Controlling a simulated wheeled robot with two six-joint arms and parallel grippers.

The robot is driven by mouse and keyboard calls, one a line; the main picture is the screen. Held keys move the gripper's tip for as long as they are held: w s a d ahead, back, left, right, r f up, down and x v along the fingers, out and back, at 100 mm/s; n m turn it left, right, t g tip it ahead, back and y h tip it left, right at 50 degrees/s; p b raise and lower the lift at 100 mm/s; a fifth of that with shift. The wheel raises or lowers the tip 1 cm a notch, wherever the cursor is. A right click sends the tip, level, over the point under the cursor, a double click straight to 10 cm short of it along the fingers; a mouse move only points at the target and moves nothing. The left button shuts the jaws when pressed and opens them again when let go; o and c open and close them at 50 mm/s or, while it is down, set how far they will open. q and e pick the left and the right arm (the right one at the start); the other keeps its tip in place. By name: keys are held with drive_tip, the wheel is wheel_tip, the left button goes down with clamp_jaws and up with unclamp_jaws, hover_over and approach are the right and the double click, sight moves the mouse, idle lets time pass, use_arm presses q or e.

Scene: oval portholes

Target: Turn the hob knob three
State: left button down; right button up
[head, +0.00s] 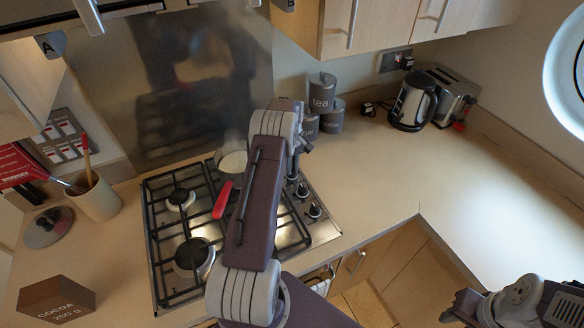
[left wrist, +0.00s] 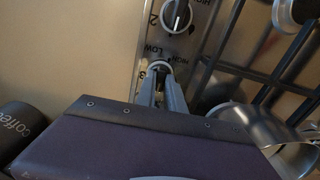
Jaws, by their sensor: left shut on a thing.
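Hob knob three (left wrist: 159,68) shows in the left wrist view as a small dark knob with a light ring, with a "3" printed beside it. My left gripper (left wrist: 161,88) is shut on it, one finger on each side. In the head view my left gripper (head: 298,148) is at the far end of the row of knobs on the hob's right edge, and my arm hides the held knob. Knob two (left wrist: 177,14) is above it in the left wrist view. My right gripper (head: 462,304) is at the lower right, away from the hob; its opening is unclear.
A pan (head: 233,161) with white contents and a red handle (head: 222,201) stands on the hob (head: 157,244). Grey canisters (head: 322,93) stand behind the gripper. A kettle (head: 411,104) and toaster (head: 453,94) are further right. The right worktop (head: 500,210) is clear.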

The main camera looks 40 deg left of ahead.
idle(0.4)
use_arm(q)
drive_tip(key=c, duration=1.4)
unclamp_jaws()
drive_tip(key=shift+c, duration=0.2)
drive_tip(key=shift+r, duration=0.35)
wheel_tip(320, 180, up, 8)
drive_tip(key=b, duration=0.1)
drive_tip(key=shift+r+b, duration=0.2)
drive_tip(key=shift+b, duration=0.1)
